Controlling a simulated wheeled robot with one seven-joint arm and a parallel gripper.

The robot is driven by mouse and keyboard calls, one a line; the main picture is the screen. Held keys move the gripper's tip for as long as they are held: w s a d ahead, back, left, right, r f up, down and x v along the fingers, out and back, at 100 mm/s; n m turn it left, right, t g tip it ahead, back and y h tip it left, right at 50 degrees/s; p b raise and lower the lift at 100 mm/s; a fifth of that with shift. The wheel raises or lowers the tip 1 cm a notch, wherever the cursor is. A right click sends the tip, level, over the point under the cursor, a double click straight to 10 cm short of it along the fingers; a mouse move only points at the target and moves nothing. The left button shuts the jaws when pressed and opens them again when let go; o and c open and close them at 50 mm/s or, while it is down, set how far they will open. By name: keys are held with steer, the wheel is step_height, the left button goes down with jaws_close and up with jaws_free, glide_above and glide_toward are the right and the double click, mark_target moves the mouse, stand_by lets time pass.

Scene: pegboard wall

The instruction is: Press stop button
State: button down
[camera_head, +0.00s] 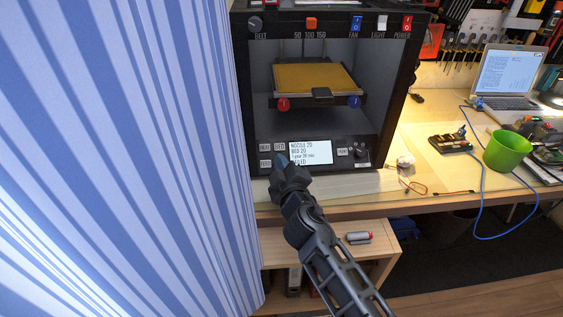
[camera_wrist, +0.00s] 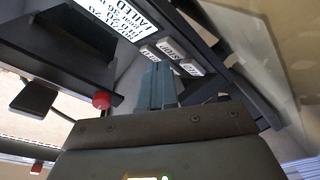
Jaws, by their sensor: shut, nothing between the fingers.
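The stop button (camera_wrist: 172,47) is a pale key with dark lettering on the control panel of a black 3D printer (camera_head: 381,90). It shows in the wrist view beside two other pale keys. In the head view the key labels are too small to read for sure, and my gripper hides part of the key group. My gripper (camera_head: 282,161) is at the panel, left of the display. In the wrist view its fingers (camera_wrist: 163,66) are together and empty, with their tips just below the stop button. I cannot tell whether they touch the panel.
The printer's white display (camera_head: 310,152) is right of the keys; a dark knob (camera_head: 361,152) is further right. A red knob (camera_head: 283,104) sits under the print bed. A striped blue curtain (camera_head: 120,160) fills the left. A green cup (camera_head: 506,150) and laptop (camera_head: 507,80) stand right.

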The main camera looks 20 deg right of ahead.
steer(key=shift+w+d+f, duration=0.15)
steer(key=shift+d+f, duration=0.15)
stand_by(0.4)
steer(key=shift+s+a+r+p, duration=0.2)
steer(key=shift+s+r+p, duration=0.45)
steer(key=shift+p, duration=0.5)
steer(key=shift+s+a+r+p, duration=0.2)
steer(key=shift+s+r+p, duration=0.1)
steer(key=shift+r+p, duration=0.15)
steer(key=shift+s+a+r+p, duration=0.15)
steer(key=shift+s+r+p, duration=0.15)
steer(key=shift+r, duration=0.25)
steer(key=shift+s+a+r, duration=0.15)
steer(key=shift+s, duration=0.15)
